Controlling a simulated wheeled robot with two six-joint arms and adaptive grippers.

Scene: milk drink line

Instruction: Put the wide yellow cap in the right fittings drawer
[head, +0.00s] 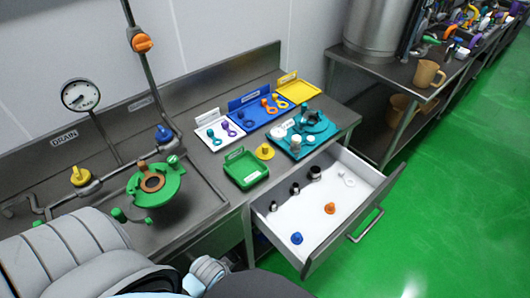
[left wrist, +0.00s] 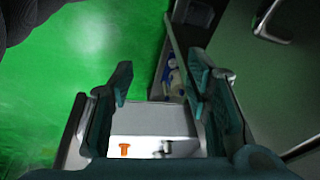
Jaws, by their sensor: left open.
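The wide yellow cap (head: 265,151) stands on the steel counter in the head view, between the green tray and the teal board. The fittings drawer (head: 320,235) is pulled out below the counter. Its white inside holds an orange cap (head: 330,208), a blue cap (head: 296,238), several dark and metal fittings and a white ring. In the left wrist view, my left gripper (left wrist: 160,88) is open and nothing shows held between its fingers. The drawer with an orange piece (left wrist: 125,149) shows beyond it there. My right gripper is in neither view.
A green tray (head: 246,183) and a teal board (head: 325,146) with fittings flank the cap. White, blue and yellow trays stand behind. A green clamp (head: 172,190) lies by the sink at left. Bare green floor (head: 430,200) lies right of the drawer.

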